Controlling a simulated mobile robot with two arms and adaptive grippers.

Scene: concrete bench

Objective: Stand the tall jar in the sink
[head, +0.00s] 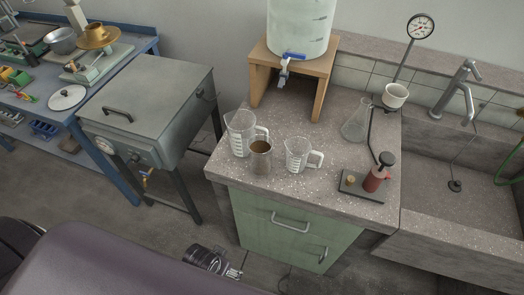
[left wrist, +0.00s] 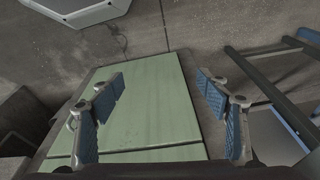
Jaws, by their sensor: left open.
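The sink (head: 445,235) is the grey stone basin at the right of the head view, under a metal tap; its floor looks empty apart from a dark round plug on a cord. A cylindrical glass jar with a brown top or content (head: 261,158) stands upright near the counter's front edge, between two clear measuring jugs; I cannot tell for sure that it is the tall jar. My left gripper (head: 222,264) is low in front of the green cabinet, below the counter. In the left wrist view its fingers (left wrist: 162,95) are apart with nothing between them. My right gripper is not visible.
A larger jug (head: 240,132) and a smaller jug (head: 299,155) flank the jar. A conical flask (head: 357,122), a gauge stand with a white cup (head: 395,95) and a red-bodied tool on a dark plate (head: 376,180) stand between them and the sink. A wooden stand (head: 318,85) holds a water tank behind.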

